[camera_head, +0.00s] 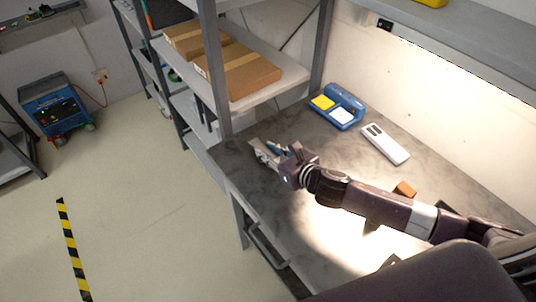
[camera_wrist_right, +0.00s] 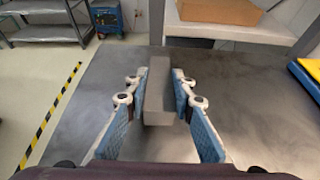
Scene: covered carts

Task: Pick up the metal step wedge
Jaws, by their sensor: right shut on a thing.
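The metal step wedge (camera_wrist_right: 158,88) is a grey block between the blue finger pads of my right gripper (camera_wrist_right: 160,100) in the right wrist view. The pads press on its two sides, and the wedge points away from my wrist. In the head view my right gripper (camera_head: 269,152) is over the left end of the grey bench, and the wedge is small and partly hidden by the fingers there. I cannot tell whether the wedge touches the bench top. My left gripper is not in view.
The grey bench (camera_head: 320,160) holds a blue device with a yellow pad (camera_head: 337,105), a white handheld device (camera_head: 385,143) and an orange-brown block (camera_head: 404,188). A shelf with cardboard boxes (camera_head: 240,73) stands behind. The bench around the gripper is clear.

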